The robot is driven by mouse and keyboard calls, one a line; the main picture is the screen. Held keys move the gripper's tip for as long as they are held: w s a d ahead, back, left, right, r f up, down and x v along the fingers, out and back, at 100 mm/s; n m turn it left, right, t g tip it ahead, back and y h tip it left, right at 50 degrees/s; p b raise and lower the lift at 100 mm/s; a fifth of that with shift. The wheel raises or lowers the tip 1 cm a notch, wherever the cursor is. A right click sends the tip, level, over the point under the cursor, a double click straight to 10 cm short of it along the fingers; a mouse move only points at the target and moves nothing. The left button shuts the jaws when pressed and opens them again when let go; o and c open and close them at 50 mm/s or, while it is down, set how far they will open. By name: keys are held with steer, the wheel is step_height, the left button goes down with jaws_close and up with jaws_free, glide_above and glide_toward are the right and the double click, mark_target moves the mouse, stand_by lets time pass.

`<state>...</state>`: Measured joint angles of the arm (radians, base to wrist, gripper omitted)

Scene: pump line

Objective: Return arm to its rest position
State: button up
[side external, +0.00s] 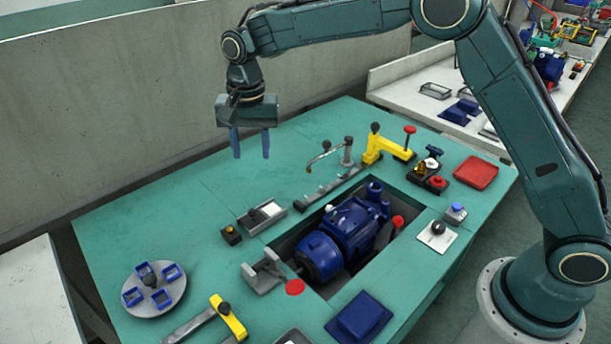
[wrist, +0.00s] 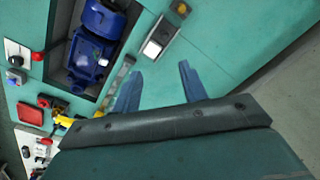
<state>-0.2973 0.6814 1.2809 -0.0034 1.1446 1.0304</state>
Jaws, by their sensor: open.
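My gripper (side external: 251,150) hangs above the back left part of the green table, with its two blue fingers pointing down and apart. It is open, with nothing between the fingers. In the wrist view the fingers (wrist: 160,85) frame bare green table top. My arm reaches over from the base at the right and bends down at the wrist. The green table (side external: 190,205) lies below the gripper. A blue pump (side external: 345,235) sits in the recess in the table, to the right of and in front of the gripper.
Yellow clamps (side external: 385,148) stand behind the pump, near a red tray (side external: 476,173). A grey round plate with blue parts (side external: 175,292) lies at the front left. A concrete wall (side external: 110,95) runs behind the table. The table's back left area is clear.

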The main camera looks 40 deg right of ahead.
steer(key=s+d+r+n+t, duration=0.1)
steer(key=s+d+r+n, duration=0.1)
steer(key=s+d+r, duration=0.45)
steer(key=s+d+r+n+t, duration=0.2)
steer(key=s+d+r, duration=0.2)
steer(key=s+r, duration=0.4)
steer(key=s+d+f+n+t, duration=0.1)
steer(key=s+d+n, duration=0.1)
steer(key=s, duration=0.8)
steer(key=s+d+f+n+t, duration=0.1)
steer(key=s+d, duration=0.3)
steer(key=s, duration=0.7)
steer(key=shift+s+f+n, duration=0.15)
steer(key=shift+f+n, duration=0.55)
steer(key=shift+f, duration=0.05)
